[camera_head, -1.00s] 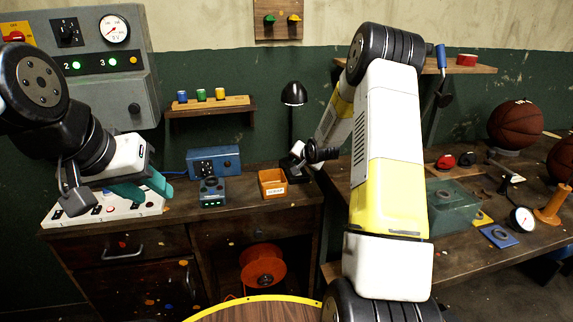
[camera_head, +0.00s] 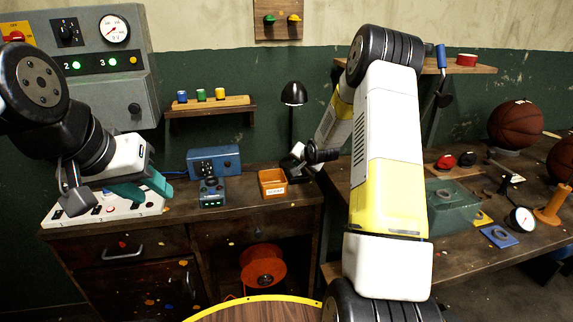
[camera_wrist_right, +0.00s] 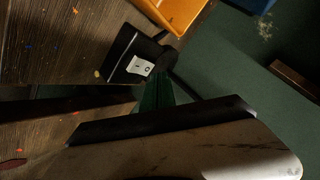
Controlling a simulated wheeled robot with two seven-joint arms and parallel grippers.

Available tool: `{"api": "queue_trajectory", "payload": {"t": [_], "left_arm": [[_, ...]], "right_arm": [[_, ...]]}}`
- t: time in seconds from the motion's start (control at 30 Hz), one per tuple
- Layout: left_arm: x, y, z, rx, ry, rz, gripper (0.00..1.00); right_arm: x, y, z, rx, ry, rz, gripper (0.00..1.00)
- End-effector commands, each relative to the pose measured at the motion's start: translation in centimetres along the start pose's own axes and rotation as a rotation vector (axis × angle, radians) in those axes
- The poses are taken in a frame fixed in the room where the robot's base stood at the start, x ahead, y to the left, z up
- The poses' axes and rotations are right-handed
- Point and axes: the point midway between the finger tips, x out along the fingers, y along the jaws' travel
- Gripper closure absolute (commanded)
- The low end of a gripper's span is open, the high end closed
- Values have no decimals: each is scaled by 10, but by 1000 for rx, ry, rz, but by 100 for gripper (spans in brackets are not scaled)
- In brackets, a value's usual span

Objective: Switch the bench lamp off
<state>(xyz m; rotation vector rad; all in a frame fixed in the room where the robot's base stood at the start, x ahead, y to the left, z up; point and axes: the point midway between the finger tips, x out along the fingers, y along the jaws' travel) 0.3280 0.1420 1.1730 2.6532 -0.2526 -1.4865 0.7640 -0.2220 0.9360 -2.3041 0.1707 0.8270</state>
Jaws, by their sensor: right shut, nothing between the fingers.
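The black bench lamp (camera_head: 293,95) stands at the back of the left bench, its stem rising from a dark base. In the right wrist view its black base (camera_wrist_right: 122,50) carries a pale switch plate with dark marks (camera_wrist_right: 141,66). I cannot tell whether the lamp is lit. My right gripper (camera_head: 298,165) is at the lamp base, partly hidden by its own arm. Its green fingers (camera_wrist_right: 156,93) are shut and empty, with tips close to the base edge beside the plate; contact is unclear. My left gripper (camera_head: 145,188) has teal fingers apart, above the white panel.
An orange bin (camera_head: 272,183) stands just left of the lamp base. Blue boxes (camera_head: 214,160) and a white switch panel (camera_head: 105,210) are further left. A shelf (camera_head: 210,108) hangs behind. The right bench holds basketballs (camera_head: 516,125), a gauge (camera_head: 521,219) and small parts.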

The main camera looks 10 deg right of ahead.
Motion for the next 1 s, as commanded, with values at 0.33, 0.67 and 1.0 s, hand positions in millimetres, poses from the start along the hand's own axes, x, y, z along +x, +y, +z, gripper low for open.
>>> {"api": "queue_trajectory", "payload": {"t": [0.33, 0.67, 1.0], "left_arm": [[0, 0, 0, 0, 0, 0, 64], [0, 0, 0, 0, 0, 0, 64], [0, 0, 0, 0, 0, 0, 64]], "right_arm": [[2, 2, 2, 0, 0, 0, 100], [4, 3, 3, 0, 0, 0, 100], [7, 5, 5, 0, -1, 0, 100]]}}
